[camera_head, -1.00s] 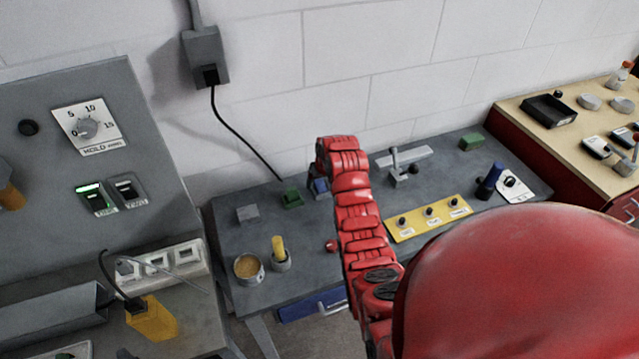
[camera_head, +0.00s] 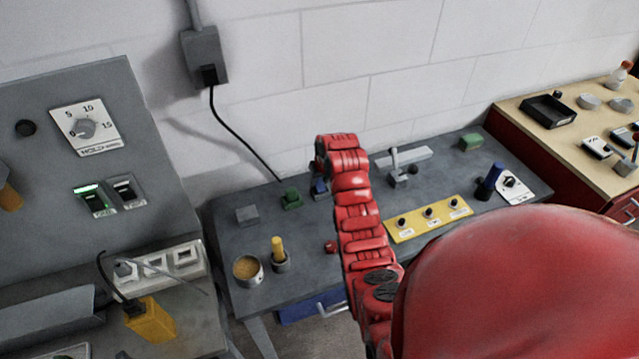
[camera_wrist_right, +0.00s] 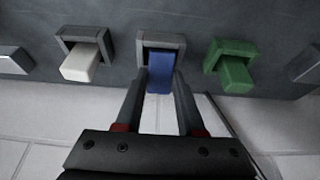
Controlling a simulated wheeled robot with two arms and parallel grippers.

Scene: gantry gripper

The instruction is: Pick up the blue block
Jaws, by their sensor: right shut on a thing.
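The blue block (camera_wrist_right: 160,75) sits in a grey square holder (camera_wrist_right: 147,42) in the right wrist view, with one end sticking out. My right gripper (camera_wrist_right: 160,80) is shut on the blue block, one dark finger on each side. In the head view the blue block (camera_head: 320,188) shows only in part beside my red right arm, which hides most of the gripper (camera_head: 317,171). The block still appears to be within its holder. My left gripper is not in view.
A green block (camera_wrist_right: 232,72) and a white block (camera_wrist_right: 82,64) sit in similar holders on either side. The white wall (camera_head: 370,60) is close behind. A cup (camera_head: 248,271), a yellow peg (camera_head: 277,247) and a yellow panel (camera_head: 405,233) share the grey bench (camera_head: 300,245).

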